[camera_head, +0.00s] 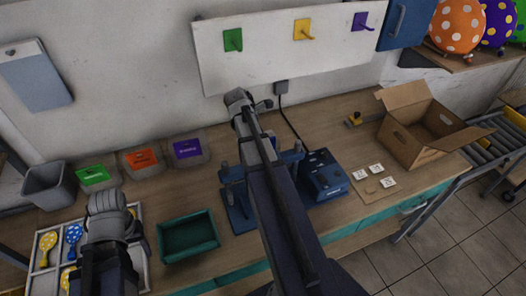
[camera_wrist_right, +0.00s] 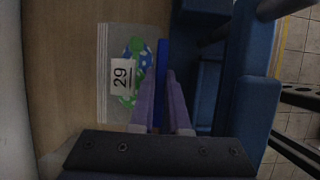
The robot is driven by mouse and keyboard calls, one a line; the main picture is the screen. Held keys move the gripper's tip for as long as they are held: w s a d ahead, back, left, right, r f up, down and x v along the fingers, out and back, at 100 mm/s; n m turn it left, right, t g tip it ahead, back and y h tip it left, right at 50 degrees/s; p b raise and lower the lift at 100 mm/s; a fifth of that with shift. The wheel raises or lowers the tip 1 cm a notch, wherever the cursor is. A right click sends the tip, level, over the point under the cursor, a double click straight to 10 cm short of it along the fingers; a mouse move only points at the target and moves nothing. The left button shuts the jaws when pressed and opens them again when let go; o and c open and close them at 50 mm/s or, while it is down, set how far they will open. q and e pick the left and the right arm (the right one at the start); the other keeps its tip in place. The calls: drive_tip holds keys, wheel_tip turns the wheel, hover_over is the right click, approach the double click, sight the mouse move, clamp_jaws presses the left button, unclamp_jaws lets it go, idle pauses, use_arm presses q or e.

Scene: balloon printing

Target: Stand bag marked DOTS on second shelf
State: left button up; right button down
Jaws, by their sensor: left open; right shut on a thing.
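A clear zip bag (camera_wrist_right: 108,75) with a white label reading 29 and green and blue dotted contents shows left of my right gripper in the right wrist view. My right gripper (camera_wrist_right: 166,85) is shut on a thin upright blue strip (camera_wrist_right: 162,62) along the bag's right side; I cannot tell whether the strip belongs to the bag. The word DOTS is not readable on any bag. In the head view my right arm crosses the bench and its fingers are hidden. My left gripper (camera_head: 108,206) is open above the partitioned tray (camera_head: 140,240). No second shelf can be made out.
A green bin (camera_head: 188,253) is near the front edge. A blue machine (camera_head: 322,178) and an open cardboard box (camera_head: 432,150) stand to the right of my right arm.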

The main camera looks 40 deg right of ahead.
drive_tip(key=shift+f+b, duration=1.75)
drive_tip(key=shift+f, duration=0.1)
drive_tip(key=shift+f, duration=0.15)
drive_tip(key=c, duration=0.9)
unclamp_jaws()
drive_tip(key=shift+a+r+p, duration=0.1)
drive_tip(key=shift+r+p, duration=0.35)
drive_tip(key=shift+r, duration=0.2)
drive_tip(key=p+v, duration=0.9)
drive_tip(key=v, duration=0.1)
drive_tip(key=shift+a+r+p, duration=0.3)
drive_tip(key=shift+r+p, duration=0.2)
drive_tip(key=shift+p, duration=0.15)
